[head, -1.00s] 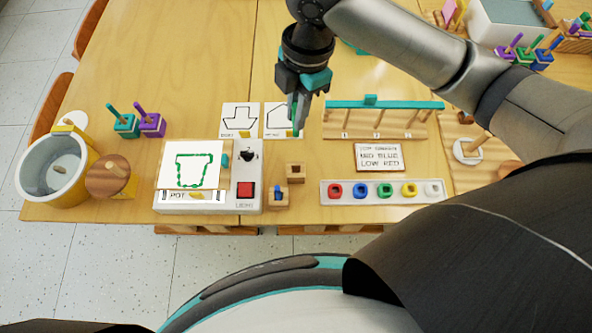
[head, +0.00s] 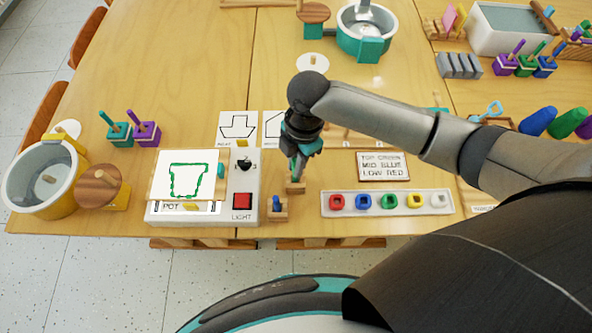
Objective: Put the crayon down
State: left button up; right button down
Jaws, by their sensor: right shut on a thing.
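My right gripper (head: 298,168) points down at the far small wooden holder (head: 296,188), right of the light box. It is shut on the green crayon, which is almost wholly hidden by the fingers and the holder. I cannot tell how deep the crayon sits in the holder or whether it touches the bottom. The near wooden holder (head: 277,214) has a blue piece standing in it. My left gripper is not in view.
The light box (head: 160,217) with a red button (head: 243,201) and a green pot drawing (head: 188,175) is on the left. A white tray (head: 328,212) of coloured pieces lies right of the holders. My right forearm covers part of the wooden rack.

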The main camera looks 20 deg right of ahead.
aim_at(295, 180)
jog(key=shift+f+b, duration=0.35)
jog(key=shift+f, duration=1.3)
jog(key=shift+f, duration=0.2)
jog(key=c, duration=0.9)
grip_release()
jog(key=shift+r, duration=0.1)
jog(key=r+p, duration=0.1)
jog(key=r, duration=0.3)
jog(key=d+r+p, duration=0.1)
jog(key=r, duration=0.3)
jog(key=r+p, duration=0.1)
jog(key=r, duration=0.3)
jog(key=shift+w+d+r, duration=0.1)
jog(key=shift+w+d, duration=0.05)
jog(key=shift+w, duration=0.05)
